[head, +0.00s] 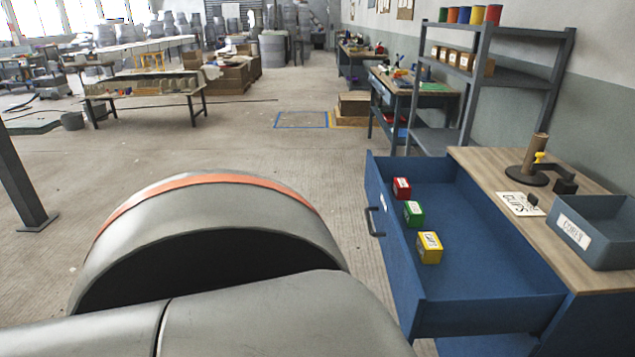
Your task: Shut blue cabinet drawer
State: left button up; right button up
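The blue cabinet (570,328) with a wooden top stands at the right. Its blue drawer (465,268) is pulled out far to the left, showing its inside. A dark handle (373,222) sits on the drawer's front panel. Inside the drawer are a red box (402,188), a green box (413,214) and a yellow box (429,247), in a row near the front panel. Large grey links of my own arm with an orange band fill the lower left and middle, apart from the drawer in the picture. Neither gripper is in view.
On the cabinet top (505,180) are a grey bin (598,232), a white label card (520,204) and a dark stand with a brown tube (534,153). A grey shelf rack (520,79) stands behind. The floor left of the drawer is clear beyond my arm.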

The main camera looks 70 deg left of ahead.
aim_at(487, 279)
jog(key=u, duration=1.6)
